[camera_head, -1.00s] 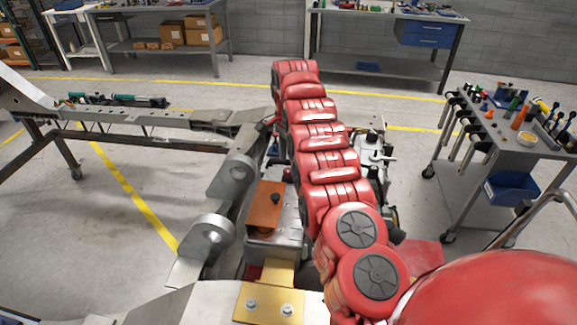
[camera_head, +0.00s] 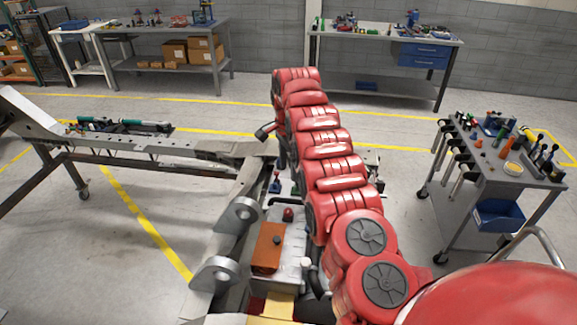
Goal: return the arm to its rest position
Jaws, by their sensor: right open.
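My right arm (camera_head: 332,166) is red and segmented. It reaches from the lower right up over the middle of the camera_head view, above the chassis fixture. My right gripper (camera_head: 265,132) shows only as a small dark part left of the arm's far end. It is open, and I see nothing held in it. The arm hides most of the gripper. The grey chassis frame (camera_head: 225,152) runs from the left to below the arm. My left gripper is not in view.
An orange block (camera_head: 269,247) on a metal housing and grey brackets (camera_head: 216,273) lie close left of the arm. A tool cart (camera_head: 507,167) stands at the right. Two workbenches (camera_head: 162,30) (camera_head: 385,36) stand at the back. Open floor lies between them.

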